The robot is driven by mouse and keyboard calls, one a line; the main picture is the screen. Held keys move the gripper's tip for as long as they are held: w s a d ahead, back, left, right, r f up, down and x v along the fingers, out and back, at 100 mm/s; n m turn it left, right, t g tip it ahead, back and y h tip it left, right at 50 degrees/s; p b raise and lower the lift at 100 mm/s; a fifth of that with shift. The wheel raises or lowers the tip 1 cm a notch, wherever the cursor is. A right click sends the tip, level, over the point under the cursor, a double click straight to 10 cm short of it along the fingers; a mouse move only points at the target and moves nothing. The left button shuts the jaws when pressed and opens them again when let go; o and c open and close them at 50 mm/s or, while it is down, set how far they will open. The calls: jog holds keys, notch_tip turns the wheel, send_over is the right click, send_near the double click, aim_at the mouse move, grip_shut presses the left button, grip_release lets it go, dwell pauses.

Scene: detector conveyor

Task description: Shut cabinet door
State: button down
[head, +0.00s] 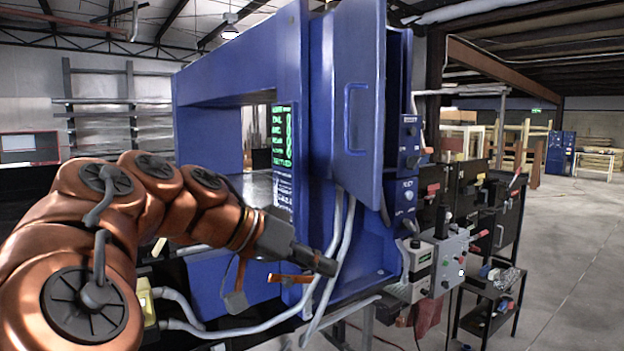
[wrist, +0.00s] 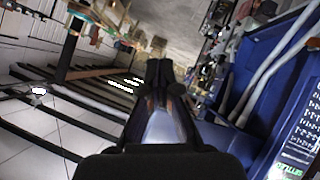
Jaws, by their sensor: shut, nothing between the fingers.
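The blue cabinet door (head: 362,60) stands upright at the top centre of the head view, with a blue loop handle (head: 349,118) on its face. It appears to stand open, out from the blue cabinet (head: 318,70). My gripper (head: 328,266) is shut and empty, below and left of the door, in front of the grey hoses at the cabinet's lower part. I cannot tell whether it touches them. In the wrist view my gripper (wrist: 160,70) points away from the camera, with the blue cabinet (wrist: 262,95) to its right. I cannot make out the door there.
Grey hoses (head: 345,225) run down the cabinet front. A green-lettered display (head: 282,135) is on the blue frame. Control boxes (head: 421,268) and a dark cart (head: 490,310) stand to the right. Open floor (head: 570,250) lies beyond at the far right.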

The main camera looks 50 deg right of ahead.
jog(key=w+r+m+g+h+p, duration=0.25)
jog(key=w+r+m, duration=0.2)
jog(key=r, duration=0.35)
jog(key=m+g+h+b, duration=0.1)
jog(key=m+g+b, duration=0.2)
jog(key=b, duration=0.4)
send_near(371, 189)
jog(key=p+x, duration=0.1)
jog(key=x, duration=0.5)
jog(key=shift+s+a, duration=0.1)
jog(key=shift+s+d+p, duration=0.35)
jog(key=shift+d, duration=0.1)
jog(key=shift+s+h, duration=0.1)
jog(key=shift+h, duration=0.15)
